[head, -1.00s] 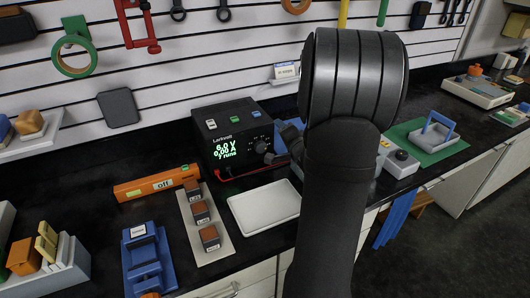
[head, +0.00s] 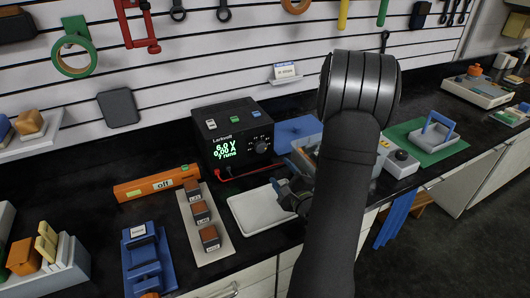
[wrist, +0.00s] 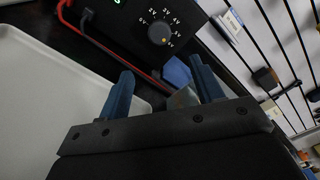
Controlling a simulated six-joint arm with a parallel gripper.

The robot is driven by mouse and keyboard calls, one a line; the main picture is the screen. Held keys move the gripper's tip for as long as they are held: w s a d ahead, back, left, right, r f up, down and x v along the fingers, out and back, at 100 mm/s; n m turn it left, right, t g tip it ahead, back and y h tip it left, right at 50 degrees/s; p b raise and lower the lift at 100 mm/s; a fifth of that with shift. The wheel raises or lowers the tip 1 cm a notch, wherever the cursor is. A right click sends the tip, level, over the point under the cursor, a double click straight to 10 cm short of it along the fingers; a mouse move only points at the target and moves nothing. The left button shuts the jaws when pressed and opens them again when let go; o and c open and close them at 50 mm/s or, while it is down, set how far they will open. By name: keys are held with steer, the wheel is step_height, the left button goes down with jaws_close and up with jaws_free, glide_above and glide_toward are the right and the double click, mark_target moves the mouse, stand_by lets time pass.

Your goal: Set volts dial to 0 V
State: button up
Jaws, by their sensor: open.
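The black power supply (head: 232,138) stands against the slatted wall, and its green display reads 6.0 V and 0.00 A. Its round volts dial (head: 261,147) is on the right of the front face. In the wrist view the grey dial (wrist: 159,32) has printed volt marks around it, and its light pointer mark faces lower right, by the high end of the scale. My gripper (wrist: 160,76) is open, its two blue fingers apart with nothing held. In the head view my gripper (head: 293,176) is in front of and below the dial, apart from it, over the tray's right end.
A white tray (head: 255,212) lies before the supply. Red and black leads (head: 230,175) run along its base. A blue box (head: 297,128) is just right of it.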

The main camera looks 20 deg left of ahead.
mark_target(263, 149)
steer(key=x, duration=1.2)
steer(key=shift+w+a, duration=0.1)
steer(key=shift+a, duration=0.05)
steer(key=c, duration=1)
